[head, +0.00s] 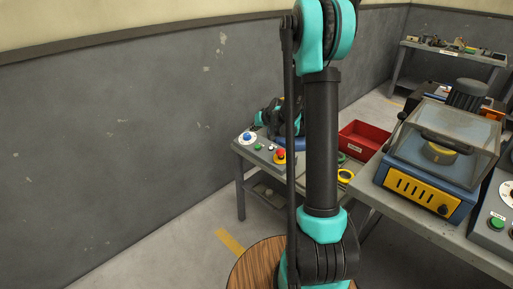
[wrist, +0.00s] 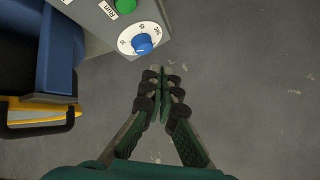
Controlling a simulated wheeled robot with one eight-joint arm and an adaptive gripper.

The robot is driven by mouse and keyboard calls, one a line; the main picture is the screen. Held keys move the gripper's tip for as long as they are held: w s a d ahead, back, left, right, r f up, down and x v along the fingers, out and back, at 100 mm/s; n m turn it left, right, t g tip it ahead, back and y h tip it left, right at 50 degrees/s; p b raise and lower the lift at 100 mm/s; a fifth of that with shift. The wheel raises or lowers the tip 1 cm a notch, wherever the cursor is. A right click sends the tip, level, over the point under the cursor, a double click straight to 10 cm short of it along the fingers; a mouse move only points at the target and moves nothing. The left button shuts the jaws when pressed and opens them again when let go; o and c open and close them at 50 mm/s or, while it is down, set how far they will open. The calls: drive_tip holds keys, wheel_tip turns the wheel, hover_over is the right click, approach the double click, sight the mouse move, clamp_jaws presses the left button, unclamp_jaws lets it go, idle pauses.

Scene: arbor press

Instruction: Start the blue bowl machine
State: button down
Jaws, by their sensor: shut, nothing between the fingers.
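A grey control box with a blue knob (wrist: 143,44) on a white dial shows at the top of the wrist view. A green button (wrist: 125,5) sits beside it, with a white label (wrist: 107,10) too small to read surely. In the head view the blue knob (head: 247,137) and green button (head: 258,146) are on the bench left of my arm. My gripper (wrist: 160,70) is shut and empty, its tips just beside the dial, apart from the button. A blue machine body (wrist: 57,50) with a yellow handle is at the wrist view's left; my arm mostly hides it in the head view.
A red stop button (head: 280,155) is on the same bench. A red bin (head: 363,138) stands behind my arm. A blue and yellow machine with a clear cover (head: 440,150) and another green button (head: 496,223) are at the right. Open floor lies beside the bench.

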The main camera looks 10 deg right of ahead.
sight(258, 148)
drive_tip(key=shift+f, duration=0.1)
drive_tip(key=shift+w+d+f, duration=0.25)
drive_tip(key=shift+d+f, duration=0.1)
drive_tip(key=shift+f, duration=1.05)
drive_tip(key=shift+w+d+f, duration=0.2)
drive_tip(key=shift+d+f, duration=0.1)
drive_tip(key=shift+f, duration=1.05)
drive_tip(key=shift+w+d+f, duration=0.25)
drive_tip(key=shift+d+f, duration=0.1)
drive_tip(key=shift+f, duration=1.05)
drive_tip(key=shift+d+f, duration=0.1)
drive_tip(key=shift+f, duration=0.25)
